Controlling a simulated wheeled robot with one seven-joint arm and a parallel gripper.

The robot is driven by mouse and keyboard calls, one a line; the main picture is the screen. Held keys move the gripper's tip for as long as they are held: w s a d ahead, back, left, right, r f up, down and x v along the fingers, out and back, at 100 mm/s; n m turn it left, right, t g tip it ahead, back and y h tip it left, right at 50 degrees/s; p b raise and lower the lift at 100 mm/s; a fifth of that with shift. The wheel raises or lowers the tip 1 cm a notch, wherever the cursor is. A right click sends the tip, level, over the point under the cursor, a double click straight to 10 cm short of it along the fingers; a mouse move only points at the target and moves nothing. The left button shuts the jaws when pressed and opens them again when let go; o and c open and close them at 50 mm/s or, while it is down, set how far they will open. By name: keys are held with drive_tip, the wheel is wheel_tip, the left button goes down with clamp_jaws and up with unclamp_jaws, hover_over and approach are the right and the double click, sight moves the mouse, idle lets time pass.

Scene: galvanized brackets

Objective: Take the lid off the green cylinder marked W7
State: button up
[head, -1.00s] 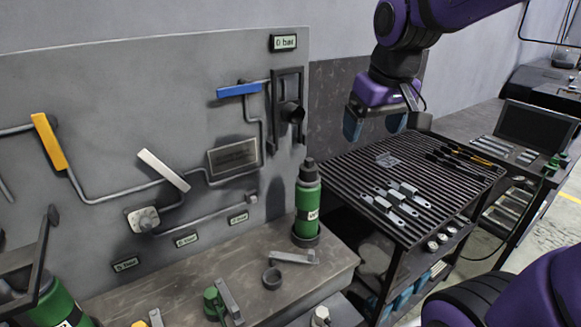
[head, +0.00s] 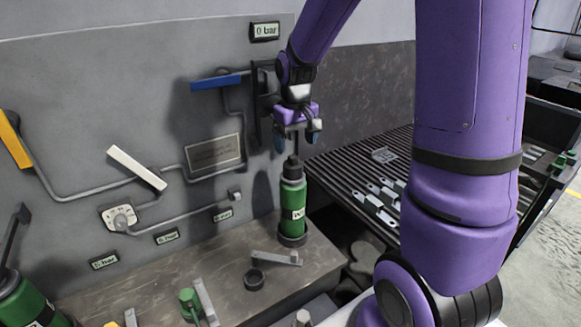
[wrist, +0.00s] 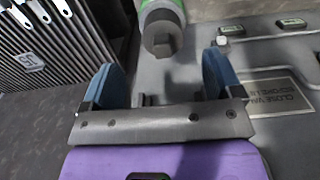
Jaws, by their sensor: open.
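The green cylinder (head: 292,205) stands upright on the bench by the panel, with a white label only partly readable and a dark lid (head: 292,168) on top. My gripper (head: 297,143) is above the lid, its fingers pointing down and apart, with nothing between them. In the wrist view, the lid (wrist: 161,42) shows beyond the open blue-padded fingers of my gripper (wrist: 160,80), roughly centred between them and apart from them. The green body (wrist: 165,6) is mostly cut off by the top edge.
A second green cylinder (head: 25,305) stands at the lower left. The panel with pipes, a blue handle (head: 216,82) and a sign (head: 213,152) is close behind. A dark ring (head: 254,279) and a bracket (head: 277,258) lie in front. A slatted table (head: 340,165) is to the right.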

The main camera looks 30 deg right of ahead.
sight(294, 157)
drive_tip(key=shift+w+a+f, duration=0.1)
drive_tip(key=shift+f, duration=3.8)
drive_tip(key=shift+c, duration=0.2)
drive_tip(key=c, duration=0.9)
